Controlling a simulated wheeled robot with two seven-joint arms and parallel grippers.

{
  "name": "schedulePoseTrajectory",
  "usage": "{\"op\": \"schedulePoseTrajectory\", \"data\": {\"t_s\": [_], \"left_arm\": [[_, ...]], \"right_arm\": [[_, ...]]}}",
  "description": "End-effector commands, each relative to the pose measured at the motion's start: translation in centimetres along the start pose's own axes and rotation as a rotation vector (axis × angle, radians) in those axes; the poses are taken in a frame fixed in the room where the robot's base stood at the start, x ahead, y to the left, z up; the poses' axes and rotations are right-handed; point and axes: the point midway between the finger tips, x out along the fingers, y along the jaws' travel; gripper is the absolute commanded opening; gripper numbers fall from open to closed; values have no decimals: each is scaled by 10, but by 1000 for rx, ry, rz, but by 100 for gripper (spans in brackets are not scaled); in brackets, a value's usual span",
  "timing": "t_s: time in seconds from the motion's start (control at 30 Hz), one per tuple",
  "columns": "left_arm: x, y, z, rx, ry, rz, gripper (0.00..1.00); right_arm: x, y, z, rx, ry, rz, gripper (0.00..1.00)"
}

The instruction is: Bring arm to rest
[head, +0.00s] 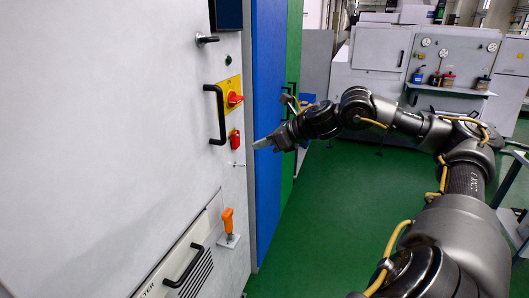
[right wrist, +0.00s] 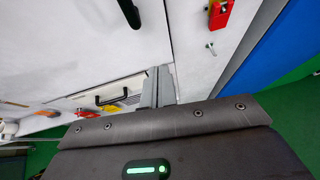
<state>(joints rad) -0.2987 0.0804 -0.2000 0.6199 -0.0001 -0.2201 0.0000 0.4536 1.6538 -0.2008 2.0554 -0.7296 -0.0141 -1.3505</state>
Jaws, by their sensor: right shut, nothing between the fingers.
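My right arm reaches in from the right in the head view. Its gripper (head: 263,143) is in front of the white cabinet (head: 100,120), near the cabinet's right edge, with its fingers pointing left. The gripper also shows in the right wrist view (right wrist: 158,88), with its fingers together and nothing between them. It appears apart from the red switch (head: 235,139) and the small metal pin (head: 238,164) on the cabinet face. My left gripper is not in either view.
The cabinet carries a black handle (head: 216,115), a yellow-and-red rotary switch (head: 229,94) and an orange toggle-like part (head: 228,221). Blue (head: 268,60) and green panels stand to its right. Green floor (head: 330,220) lies open below my arm. Grey machines (head: 440,65) stand behind.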

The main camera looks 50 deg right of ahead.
Motion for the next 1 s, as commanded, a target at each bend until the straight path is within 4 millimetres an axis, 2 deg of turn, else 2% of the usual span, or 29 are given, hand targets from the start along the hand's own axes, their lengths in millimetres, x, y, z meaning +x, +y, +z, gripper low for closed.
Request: {"op": "schedulePoseTrajectory", "data": {"t_s": [0.03, 0.13, 0.67, 0.83, 0.87, 0.97, 1.0], "left_arm": [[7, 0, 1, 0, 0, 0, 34], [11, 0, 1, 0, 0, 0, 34], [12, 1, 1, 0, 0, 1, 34], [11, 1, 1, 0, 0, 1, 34], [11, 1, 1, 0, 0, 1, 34], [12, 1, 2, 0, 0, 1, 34], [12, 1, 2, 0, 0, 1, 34]], "right_arm": [[-2, -1, -3, -2, 2, -3, 0], [-6, 0, -1, -3, 1, 0, 0], [-9, 0, 2, 6, 0, 2, 0], [-9, -3, 7, 153, -23, -10, 0], [-10, -11, 13, 210, -45, -23, 0], [-12, -53, 35, 449, -151, -74, 0], [-8, -73, 40, 571, -205, -82, 0]]}}
